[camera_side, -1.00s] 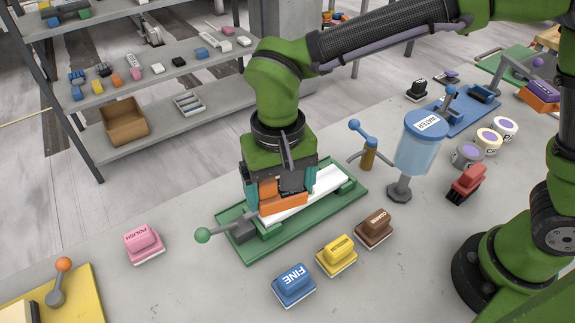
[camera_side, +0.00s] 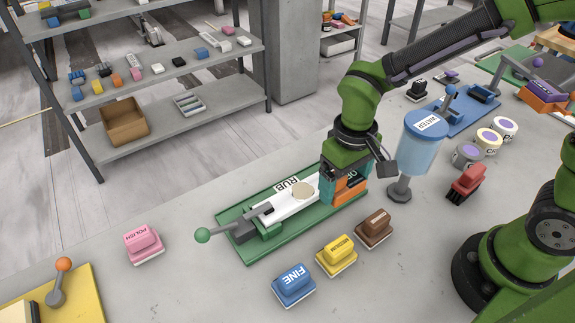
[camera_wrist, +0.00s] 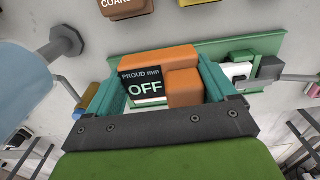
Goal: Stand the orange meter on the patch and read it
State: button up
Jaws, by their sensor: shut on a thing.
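The orange meter (camera_side: 353,186) is held between the teal fingers of my gripper (camera_side: 343,188), at the right end of the white slab (camera_side: 270,216). In the wrist view the meter (camera_wrist: 183,88) sits between both fingertips (camera_wrist: 168,88), and its dark display reads "PROUD mm OFF". The round beige patch (camera_side: 302,190) lies on the slab to the left of my gripper, uncovered. The slab lies in a green clamp tray (camera_side: 283,248) and bears the word "RUB". I cannot tell whether the meter touches the slab.
A water tank (camera_side: 421,150) stands close to the right of my gripper. Brown (camera_side: 374,228), yellow (camera_side: 337,255) and blue (camera_side: 294,284) blocks lie in front of the tray. A green-knobbed lever (camera_side: 203,235) sticks out at its left, near a pink block (camera_side: 143,244).

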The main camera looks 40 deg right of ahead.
send_over(303, 192)
jog(key=shift+f, duration=2.15)
jog(key=o, duration=0.9)
jog(key=shift+f, duration=0.15)
jog(key=shift+o, duration=0.2)
